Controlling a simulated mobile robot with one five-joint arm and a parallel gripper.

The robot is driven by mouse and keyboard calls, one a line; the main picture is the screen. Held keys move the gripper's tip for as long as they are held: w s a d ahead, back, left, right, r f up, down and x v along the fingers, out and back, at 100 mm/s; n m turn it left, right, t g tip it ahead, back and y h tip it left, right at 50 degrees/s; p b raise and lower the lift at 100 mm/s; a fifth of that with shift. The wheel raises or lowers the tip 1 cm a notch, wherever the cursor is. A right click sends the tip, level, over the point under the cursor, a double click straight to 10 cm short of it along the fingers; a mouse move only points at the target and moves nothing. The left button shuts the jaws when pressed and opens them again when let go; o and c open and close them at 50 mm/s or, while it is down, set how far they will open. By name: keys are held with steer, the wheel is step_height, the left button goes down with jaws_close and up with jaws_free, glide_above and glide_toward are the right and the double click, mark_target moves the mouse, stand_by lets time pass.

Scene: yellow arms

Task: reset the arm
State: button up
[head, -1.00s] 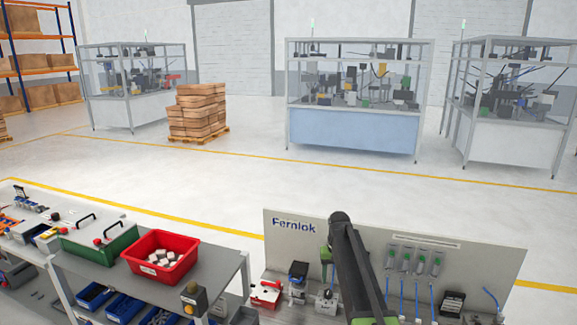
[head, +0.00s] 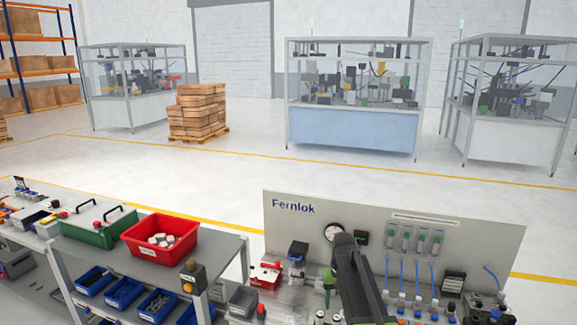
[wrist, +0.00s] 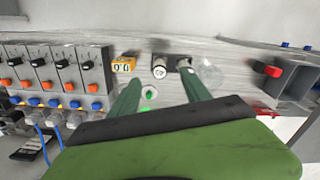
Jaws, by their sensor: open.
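My arm's dark link (head: 355,275) rises from the bottom of the head view in front of the Fernlok panel (head: 300,228). The jaws cannot be made out clearly there. In the wrist view my gripper (wrist: 160,77) shows two green fingers spread apart, with nothing held between them. A green button (wrist: 148,93) shows between the fingers, and a white round knob (wrist: 159,69) lies just beyond the fingertips. I cannot tell how far the fingers are from the panel parts.
In the head view a red bin (head: 160,241) with pale parts and a green case (head: 98,226) stand on a bench at left. Open floor lies behind.

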steer(key=s+f+b, duration=0.2)
steer(key=s, duration=0.7)
steer(key=s+f+b, duration=0.2)
steer(key=s+f, duration=0.1)
steer(key=s, duration=0.6)
steer(key=shift+s, duration=0.25)
steer(key=shift+d+f, duration=0.1)
steer(key=shift+d, duration=0.05)
stand_by(1.5)
